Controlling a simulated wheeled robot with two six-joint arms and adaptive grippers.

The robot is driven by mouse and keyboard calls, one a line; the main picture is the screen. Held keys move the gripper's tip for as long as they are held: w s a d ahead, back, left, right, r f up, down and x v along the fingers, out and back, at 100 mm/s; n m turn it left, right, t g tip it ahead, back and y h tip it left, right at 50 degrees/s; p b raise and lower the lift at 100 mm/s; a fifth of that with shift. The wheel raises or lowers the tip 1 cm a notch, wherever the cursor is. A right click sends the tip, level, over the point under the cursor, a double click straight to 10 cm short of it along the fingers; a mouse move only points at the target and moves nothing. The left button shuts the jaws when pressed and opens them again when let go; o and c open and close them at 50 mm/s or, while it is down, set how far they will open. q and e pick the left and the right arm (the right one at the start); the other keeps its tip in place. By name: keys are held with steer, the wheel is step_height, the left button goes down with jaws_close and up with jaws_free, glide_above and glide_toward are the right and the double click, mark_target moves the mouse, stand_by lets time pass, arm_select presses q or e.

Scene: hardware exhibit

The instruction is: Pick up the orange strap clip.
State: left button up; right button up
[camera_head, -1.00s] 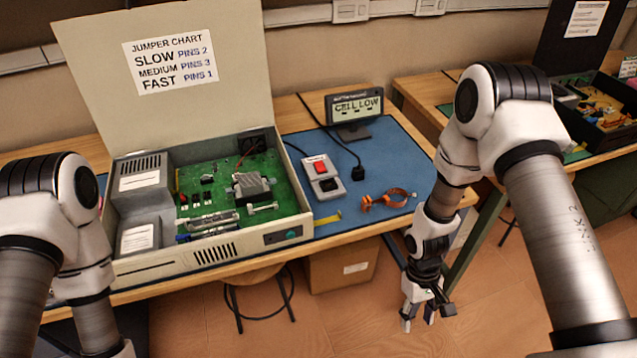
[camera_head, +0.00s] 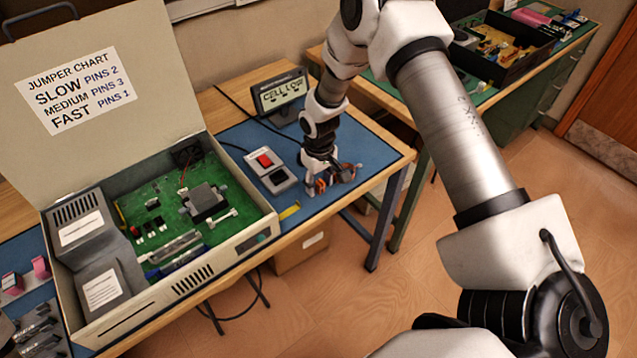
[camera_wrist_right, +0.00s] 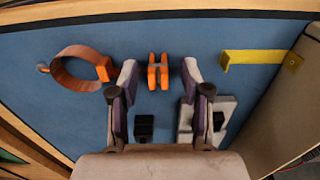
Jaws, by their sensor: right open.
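The orange strap clip (camera_wrist_right: 158,71), a small H-shaped piece, lies on the blue mat (camera_wrist_right: 205,32). In the right wrist view it is between the two fingers of my right gripper (camera_wrist_right: 159,72), with a gap on each side. An orange-brown strap ring (camera_wrist_right: 76,68) with an orange block lies left of the fingers there. In the head view my right gripper (camera_head: 324,184) is down at the mat, open, and partly hides the clip (camera_head: 320,185); the ring (camera_head: 352,170) shows beside it. My left gripper is out of view.
A grey switch box (camera_head: 270,171) and a yellow strip (camera_head: 289,211) are close by on the mat. The open case (camera_head: 250,243) with a green board stands left. A small display (camera_head: 281,95) reading CELL LOW stands behind.

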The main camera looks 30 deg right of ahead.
steer(key=shift+s+d, duration=0.2)
steer(key=shift+c, duration=0.4)
steer(key=shift+a, duration=0.1)
steer(key=c, duration=0.5)
steer(key=shift+w+a, duration=0.1)
steer(key=shift+w, duration=0.1)
steer(key=shift+c, duration=1.4)
steer(key=shift+s, duration=0.1)
steer(key=shift+r, duration=0.15)
